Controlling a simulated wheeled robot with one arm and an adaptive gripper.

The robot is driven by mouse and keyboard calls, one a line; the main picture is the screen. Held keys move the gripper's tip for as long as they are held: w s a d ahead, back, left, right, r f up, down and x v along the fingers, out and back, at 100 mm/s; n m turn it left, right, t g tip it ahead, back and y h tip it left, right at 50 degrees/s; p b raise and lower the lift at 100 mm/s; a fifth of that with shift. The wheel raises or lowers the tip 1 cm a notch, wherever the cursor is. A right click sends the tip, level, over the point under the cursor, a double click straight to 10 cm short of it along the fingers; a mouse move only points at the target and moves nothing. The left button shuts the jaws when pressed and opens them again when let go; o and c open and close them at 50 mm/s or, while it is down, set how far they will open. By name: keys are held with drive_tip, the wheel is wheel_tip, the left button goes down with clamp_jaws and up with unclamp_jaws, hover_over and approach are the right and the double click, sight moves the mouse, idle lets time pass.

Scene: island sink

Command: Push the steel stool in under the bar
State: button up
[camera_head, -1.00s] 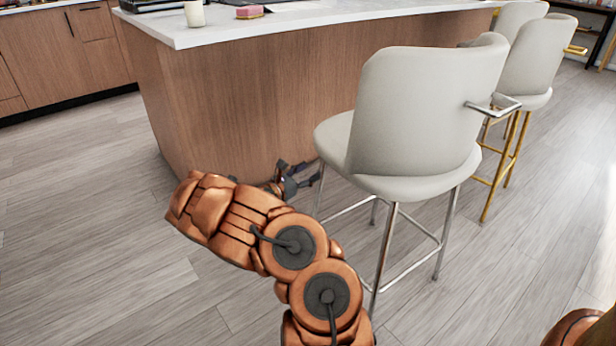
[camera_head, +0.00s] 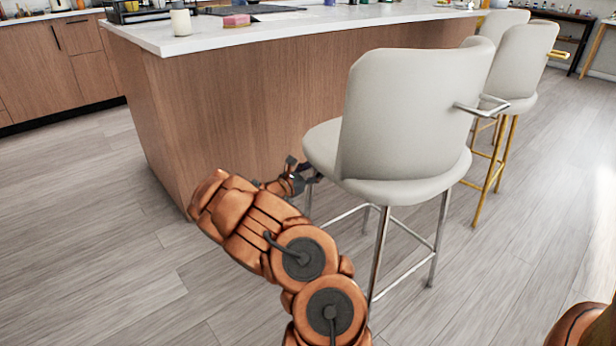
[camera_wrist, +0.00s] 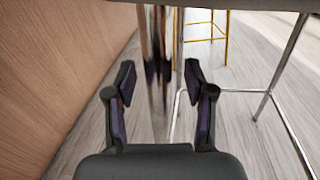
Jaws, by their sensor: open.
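The steel stool (camera_head: 405,125) has a pale grey seat and backrest, a chrome handle and chrome legs. It stands upright beside the island, its back turned outward. The bar (camera_head: 330,17) is the island's white top; most of the stool is outside its edge. My gripper (camera_head: 308,175) is low at the seat's left edge, between the island's side and the stool, partly hidden. In the wrist view my gripper (camera_wrist: 159,82) has its fingers apart. A blurred post, apparently a stool leg (camera_wrist: 157,60), appears between or beyond them; I cannot tell whether they touch it.
The island's wooden side (camera_head: 240,110) runs close along my gripper's left. Stools with gold legs (camera_head: 500,160) stand farther along the bar. A white candle (camera_head: 181,22) and a pink sponge (camera_head: 236,20) are on the top. Floor at left and right is clear.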

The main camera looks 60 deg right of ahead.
drive_tip(key=shift+d, duration=0.15)
clamp_jaws()
idle(0.4)
idle(0.5)
